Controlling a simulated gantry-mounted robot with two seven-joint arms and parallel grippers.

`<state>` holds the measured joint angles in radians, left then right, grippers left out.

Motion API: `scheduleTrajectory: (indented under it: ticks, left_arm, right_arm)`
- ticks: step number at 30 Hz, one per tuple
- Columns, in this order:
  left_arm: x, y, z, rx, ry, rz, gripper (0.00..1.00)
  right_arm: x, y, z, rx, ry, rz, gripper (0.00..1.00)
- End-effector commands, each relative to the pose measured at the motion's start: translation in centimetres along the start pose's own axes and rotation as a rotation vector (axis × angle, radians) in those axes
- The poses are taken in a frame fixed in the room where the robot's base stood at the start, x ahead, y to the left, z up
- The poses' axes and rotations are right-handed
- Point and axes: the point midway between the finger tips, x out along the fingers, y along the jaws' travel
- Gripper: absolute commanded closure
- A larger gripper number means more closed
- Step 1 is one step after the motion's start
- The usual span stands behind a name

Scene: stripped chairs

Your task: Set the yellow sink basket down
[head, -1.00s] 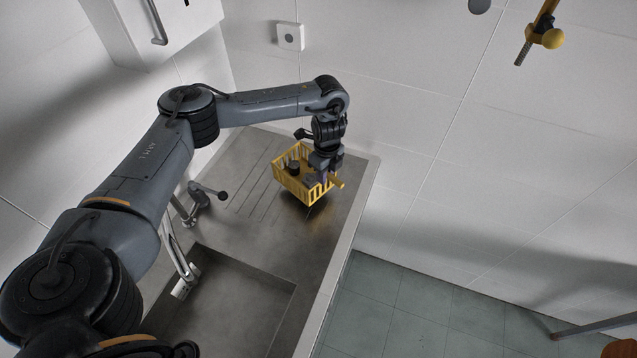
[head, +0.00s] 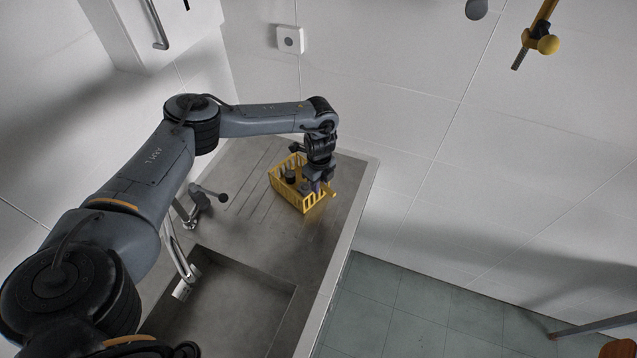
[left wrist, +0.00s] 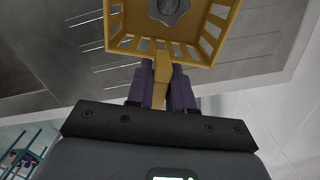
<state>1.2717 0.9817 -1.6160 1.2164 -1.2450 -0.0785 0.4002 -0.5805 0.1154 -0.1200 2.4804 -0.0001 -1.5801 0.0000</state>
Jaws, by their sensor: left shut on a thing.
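The yellow sink basket (head: 290,192) is at the drainboard end of the steel counter, with dark items inside it. It looks upright and low over the counter; I cannot tell for sure whether its bottom touches the surface. My left gripper (head: 314,188) comes down from above at the basket's right side. In the left wrist view the basket (left wrist: 205,48) fills the top, and its yellow handle runs down between the purple fingers of my left gripper (left wrist: 162,88), which is shut on it. A dark knob-like item (left wrist: 169,8) lies inside. My right gripper is not in view.
The steel counter (head: 240,238) has a sink basin (head: 225,305) in front and a tap (head: 183,275) at its left. A lever handle (head: 207,195) stands left of the basket. The counter's right edge drops to the tiled floor (head: 420,315).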

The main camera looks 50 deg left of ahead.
Motion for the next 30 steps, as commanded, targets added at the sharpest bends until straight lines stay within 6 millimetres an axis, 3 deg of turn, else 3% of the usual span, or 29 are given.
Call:
scheduleTrajectory:
  ticks: [2,3,8,20,30]
  left_arm:
    - [0.2,0.0,0.0,0.000,0.000,0.000,1.00]
    - [0.2,0.0,0.0,0.000,0.000,0.000,0.76]
    - [0.2,0.0,0.0,0.000,0.000,0.000,0.53]
    - [-0.4,0.0,0.0,0.000,0.000,0.000,0.53]
    - [-5.7,-0.1,0.0,0.000,0.001,-0.004,0.53]
  right_arm:
    - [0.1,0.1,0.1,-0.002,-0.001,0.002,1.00]
    - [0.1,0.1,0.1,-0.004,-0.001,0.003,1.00]
    - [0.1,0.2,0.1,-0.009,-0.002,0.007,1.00]
    - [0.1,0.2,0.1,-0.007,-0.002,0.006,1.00]
    - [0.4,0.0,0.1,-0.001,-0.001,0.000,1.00]
